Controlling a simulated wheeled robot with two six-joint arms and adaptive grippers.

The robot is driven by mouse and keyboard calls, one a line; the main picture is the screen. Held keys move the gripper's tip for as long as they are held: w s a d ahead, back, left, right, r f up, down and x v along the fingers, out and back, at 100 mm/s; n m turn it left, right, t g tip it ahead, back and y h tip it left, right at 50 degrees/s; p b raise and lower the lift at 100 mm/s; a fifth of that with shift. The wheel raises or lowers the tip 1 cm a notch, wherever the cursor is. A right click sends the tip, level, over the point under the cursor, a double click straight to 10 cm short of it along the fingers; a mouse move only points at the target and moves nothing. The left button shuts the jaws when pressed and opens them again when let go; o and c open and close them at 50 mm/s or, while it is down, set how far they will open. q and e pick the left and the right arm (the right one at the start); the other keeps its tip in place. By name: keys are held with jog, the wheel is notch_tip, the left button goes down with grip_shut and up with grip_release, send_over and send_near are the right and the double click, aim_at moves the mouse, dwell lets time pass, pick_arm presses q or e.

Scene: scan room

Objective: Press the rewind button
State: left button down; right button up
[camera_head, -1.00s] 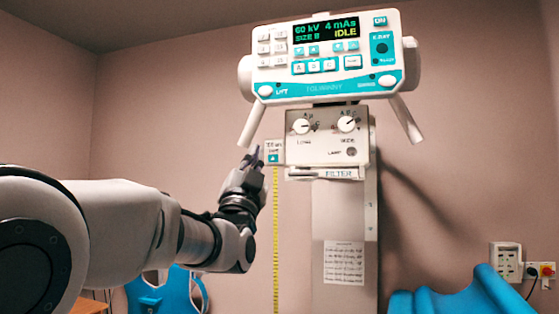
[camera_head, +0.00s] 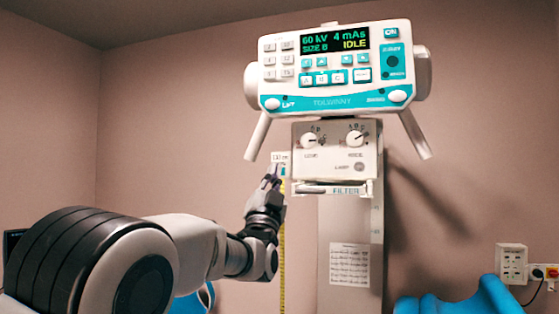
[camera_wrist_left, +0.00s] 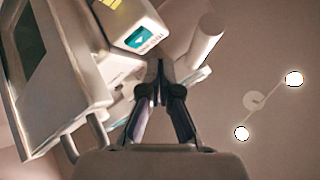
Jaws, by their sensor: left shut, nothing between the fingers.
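A small white tape box (camera_head: 281,157) with a dark readout line hangs at the left side of the control head, above a yellow measuring tape. In the left wrist view, a teal button with a white triangle (camera_wrist_left: 142,38) is on the face of this box; I take it as the rewind button. In the head view it is mostly hidden behind my fingertips. My left gripper (camera_head: 274,172) is shut and empty, its tips just below the box. In the left wrist view, the gripper tips (camera_wrist_left: 159,66) are just below and right of the button. Contact cannot be told. My right gripper is not in view.
A white-and-teal control console (camera_head: 335,103) is above. A panel with two knobs (camera_head: 335,150) is right of the tape box. The yellow tape (camera_head: 282,255) runs down beside the column (camera_head: 345,225). A blue chair-like shape (camera_head: 470,300) is at the lower right.

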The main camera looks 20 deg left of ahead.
pick_arm(q)
jog(key=shift+w, duration=0.6)
dwell(1.0)
jog(key=shift+w, duration=0.4)
